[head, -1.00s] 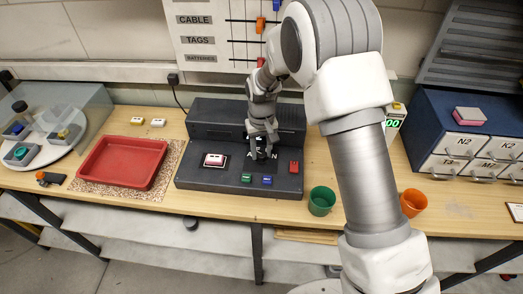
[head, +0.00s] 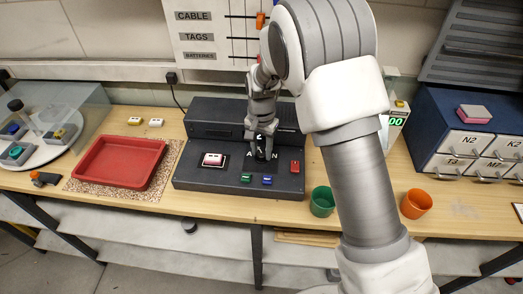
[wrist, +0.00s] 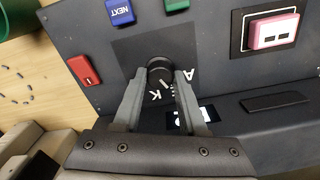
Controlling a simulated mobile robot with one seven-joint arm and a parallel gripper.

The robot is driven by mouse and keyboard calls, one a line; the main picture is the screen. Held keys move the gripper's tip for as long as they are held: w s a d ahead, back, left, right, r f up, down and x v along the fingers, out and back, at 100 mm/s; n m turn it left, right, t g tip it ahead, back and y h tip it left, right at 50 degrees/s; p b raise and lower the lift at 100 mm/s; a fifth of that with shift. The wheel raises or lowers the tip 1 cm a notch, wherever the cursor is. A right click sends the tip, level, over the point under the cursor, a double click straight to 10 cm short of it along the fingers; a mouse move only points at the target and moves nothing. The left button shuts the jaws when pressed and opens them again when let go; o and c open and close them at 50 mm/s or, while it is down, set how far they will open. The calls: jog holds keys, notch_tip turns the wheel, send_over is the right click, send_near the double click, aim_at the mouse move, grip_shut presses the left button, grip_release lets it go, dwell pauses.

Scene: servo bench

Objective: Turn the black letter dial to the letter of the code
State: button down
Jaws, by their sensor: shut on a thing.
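The black letter dial (wrist: 158,68) sits on the dark console (wrist: 215,75), between my fingertips in the wrist view. My gripper (wrist: 158,78) is shut on it; it also shows in the head view (head: 261,155), over the middle of the console. White letters on the panel are seen around the dial, among them A, E and K; others are hidden by my fingers. A pale mark shows on the dial's lower right side, but I cannot tell which letter it points to. A small lit display (wrist: 182,115) is partly covered by my right finger, and its text is unreadable.
The console also bears a pink-white button (wrist: 272,31), a blue NEXT button (wrist: 120,11), a green button (wrist: 176,4) and a red switch (wrist: 83,70). A green cup (head: 322,201) stands just right of the console. A red tray (head: 122,163) lies to its left.

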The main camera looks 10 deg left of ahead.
aim_at(262, 153)
jog(key=shift+m, duration=0.4)
jog(key=shift+c, duration=2.3)
grip_release()
jog(key=shift+r, duration=0.1)
notch_tip(262, 153, up, 17)
jog(key=shift+r, duration=0.15)
